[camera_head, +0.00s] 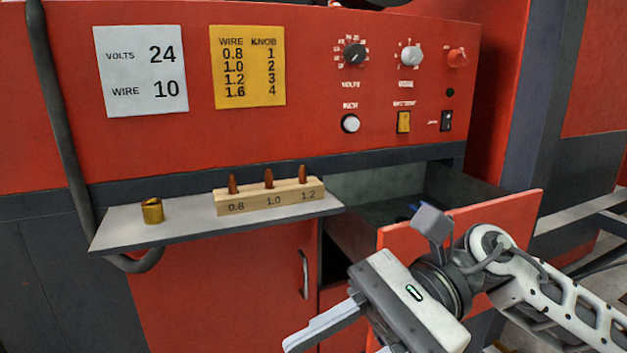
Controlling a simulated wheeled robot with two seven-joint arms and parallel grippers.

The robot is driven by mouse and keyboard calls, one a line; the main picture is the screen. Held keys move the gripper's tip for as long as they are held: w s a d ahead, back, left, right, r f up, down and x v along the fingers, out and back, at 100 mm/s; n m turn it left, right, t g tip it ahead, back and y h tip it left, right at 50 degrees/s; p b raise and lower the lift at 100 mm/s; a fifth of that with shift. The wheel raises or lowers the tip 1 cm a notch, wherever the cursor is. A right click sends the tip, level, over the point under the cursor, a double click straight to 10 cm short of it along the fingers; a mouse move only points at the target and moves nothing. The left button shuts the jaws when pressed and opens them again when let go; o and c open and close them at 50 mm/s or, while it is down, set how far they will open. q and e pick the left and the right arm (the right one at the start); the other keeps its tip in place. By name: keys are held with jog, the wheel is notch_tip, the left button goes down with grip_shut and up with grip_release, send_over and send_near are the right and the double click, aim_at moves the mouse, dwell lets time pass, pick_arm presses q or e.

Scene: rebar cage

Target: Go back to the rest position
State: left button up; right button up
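My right gripper (318,328) is at the bottom of the head view, in front of the red machine's open drawer (455,232). One pale finger shows, pointing down and left. The other finger is not clearly visible, so I cannot tell how far apart they are. I see nothing held by the visible finger. My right arm comes in from the lower right. My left gripper is not in view.
A grey shelf (185,228) holds a brass ring-like piece (152,211) and a wooden block (270,198) with three copper tips. A dark hose (60,130) hangs at left. The red control panel (310,130) carries knobs, switches and two label plates. A cabinet handle (304,275) sits below the shelf.

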jog(key=w+a+m+t+y, duration=0.1)
jog(key=w+m+t+y, duration=0.3)
jog(key=m, duration=0.5)
jog(key=w+m+t+y, duration=0.2)
jog(key=m+t+y, duration=0.35)
jog(key=m, duration=0.45)
jog(key=w+d+f+m+t+h, duration=0.3)
jog(key=f+m+t+h, duration=0.4)
jog(key=m, duration=0.6)
jog(key=w+d+f+m+t+h, duration=0.35)
jog(key=f+m+t+h, duration=0.2)
jog(key=m+t, duration=0.5)
jog(key=s+d+f+m+g+h, duration=0.2)
jog(key=s+f+m+g, duration=0.1)
jog(key=f, duration=0.5)
jog(key=s+d+f+m+g+h, duration=0.3)
jog(key=s+f+m, duration=0.3)
jog(key=f+m, duration=0.2)
jog(key=s+d+f+m+g+h, duration=0.3)
jog(key=s+f+m, duration=0.2)
jog(key=f, duration=0.4)
jog(key=shift+f+m, duration=0.25)
jog(key=shift+m, duration=0.3)
jog(key=shift+c, duration=0.3)
